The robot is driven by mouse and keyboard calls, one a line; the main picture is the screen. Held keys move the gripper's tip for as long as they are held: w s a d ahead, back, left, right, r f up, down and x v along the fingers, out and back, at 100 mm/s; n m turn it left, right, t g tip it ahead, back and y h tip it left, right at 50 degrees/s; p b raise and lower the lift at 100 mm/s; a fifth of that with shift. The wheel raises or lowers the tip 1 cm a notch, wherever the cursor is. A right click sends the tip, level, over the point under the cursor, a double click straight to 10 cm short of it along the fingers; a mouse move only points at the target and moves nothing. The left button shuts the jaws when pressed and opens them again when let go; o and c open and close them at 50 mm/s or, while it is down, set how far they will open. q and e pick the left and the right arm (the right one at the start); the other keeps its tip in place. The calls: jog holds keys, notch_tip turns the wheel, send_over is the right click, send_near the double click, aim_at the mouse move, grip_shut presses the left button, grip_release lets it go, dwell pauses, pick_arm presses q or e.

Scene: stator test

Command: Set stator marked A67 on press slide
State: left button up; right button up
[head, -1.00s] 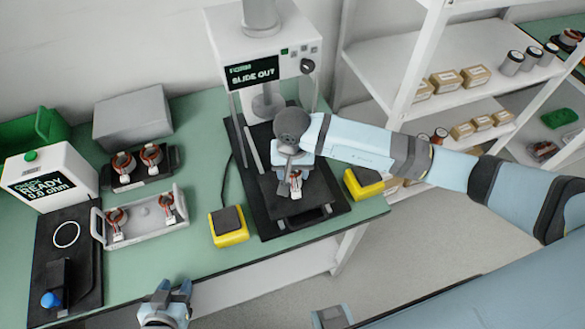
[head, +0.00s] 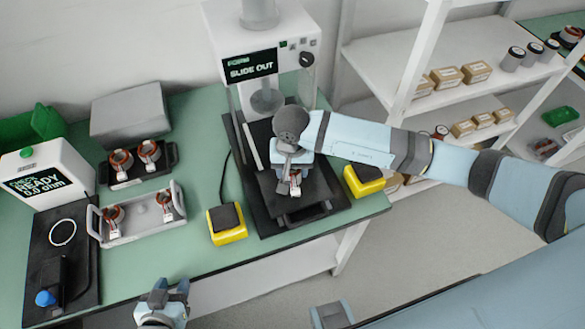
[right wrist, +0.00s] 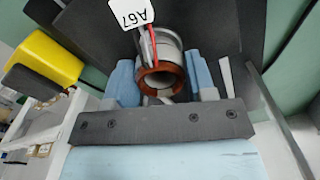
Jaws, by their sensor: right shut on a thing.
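The stator marked A67 (right wrist: 160,76), a copper-ringed cylinder with red and white leads and a white tag (right wrist: 131,14), sits between the fingers of my right gripper (right wrist: 163,82). In the head view this stator (head: 295,186) is low over the dark plate of the press slide (head: 318,190), which is out in front of the press. My right gripper (head: 293,168) points down and is shut on the stator. I cannot tell whether the stator touches the plate. My left gripper (head: 167,291) is open and empty at the bench's front edge.
The press (head: 262,45) displays "SLIDE OUT". Yellow-and-black boxes (head: 228,232) flank the slide. A grey tray (head: 140,228) and a black tray (head: 145,175) hold other stators. A tester (head: 45,175) reads "READY". Shelves (head: 450,90) stand at the right.

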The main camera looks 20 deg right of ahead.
pick_arm(q)
jog(key=shift+f, duration=0.3)
pick_arm(e)
jog(key=shift+f, duration=0.35)
jog(key=o, duration=1.1)
jog(key=shift+c, duration=0.2)
